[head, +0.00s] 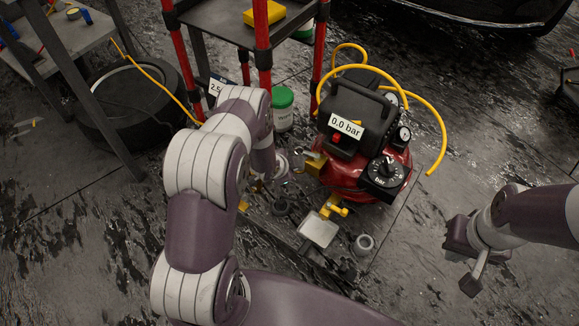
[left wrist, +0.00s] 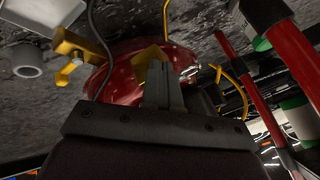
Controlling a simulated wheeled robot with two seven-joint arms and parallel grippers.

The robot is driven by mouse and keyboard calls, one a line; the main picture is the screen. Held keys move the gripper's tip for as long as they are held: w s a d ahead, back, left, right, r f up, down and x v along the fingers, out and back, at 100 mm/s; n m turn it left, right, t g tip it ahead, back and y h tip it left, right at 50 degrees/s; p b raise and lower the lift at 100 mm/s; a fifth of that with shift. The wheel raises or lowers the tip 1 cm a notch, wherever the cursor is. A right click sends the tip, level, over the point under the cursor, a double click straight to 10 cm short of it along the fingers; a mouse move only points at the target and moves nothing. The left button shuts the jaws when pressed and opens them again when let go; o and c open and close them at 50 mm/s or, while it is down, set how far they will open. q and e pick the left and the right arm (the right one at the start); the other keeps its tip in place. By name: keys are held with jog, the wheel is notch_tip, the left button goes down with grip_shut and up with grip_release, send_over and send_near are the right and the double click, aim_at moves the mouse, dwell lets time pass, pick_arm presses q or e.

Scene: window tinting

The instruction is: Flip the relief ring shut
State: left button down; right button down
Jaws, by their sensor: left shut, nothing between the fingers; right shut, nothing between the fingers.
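In the left wrist view, a silvery piece (left wrist: 189,71) lies just right of my left gripper (left wrist: 162,68), whose closed fingers point at the red tank (left wrist: 118,70) and overlap the brass block (left wrist: 148,57). Contact is unclear. My right gripper (head: 471,282) is shut and empty, right of the compressor.
A yellow hose (head: 440,125) loops around the compressor. A yellow valve with a grey plate (head: 318,230) and a grey cup (head: 364,243) are in front. A red-posted cart (head: 262,45), a green-lidded tub (head: 283,108) and a tyre (head: 130,105) stand behind and left.

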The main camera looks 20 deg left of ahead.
pick_arm(q)
jog(key=s+a+r+p, duration=0.3)
jog(key=s+r, duration=0.1)
jog(key=r, duration=0.3)
jog(key=shift+a+r+p, duration=0.35)
jog(key=shift+a+r, duration=0.05)
